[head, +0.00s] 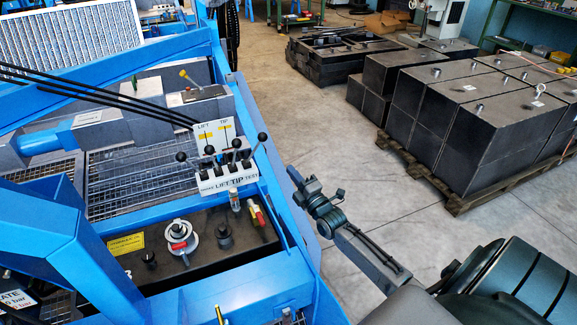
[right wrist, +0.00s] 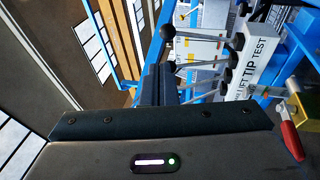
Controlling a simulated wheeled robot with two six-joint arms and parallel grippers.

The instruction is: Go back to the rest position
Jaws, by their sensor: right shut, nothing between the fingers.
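My right gripper (head: 293,174) is shut and empty. It hangs over the floor just right of the blue machine's edge, beside the lever block (head: 228,180) marked LIFT, TIP and TEST. In the right wrist view my shut fingers (right wrist: 158,84) point away from the camera, and the lever block (right wrist: 252,62) shows to their right. The fingers look apart from the levers (right wrist: 238,42). The levers have black knobs and stand at differing tilts. My left gripper does not show.
The blue machine frame (head: 305,228) fills the left side. On its dark tank top are a white-collared valve with a red handle (head: 179,236) and a red-and-yellow handle (head: 257,215). Dark blocks (head: 488,130) stand on a wooden pallet (head: 455,203) at right. The floor (head: 300,120) between is clear.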

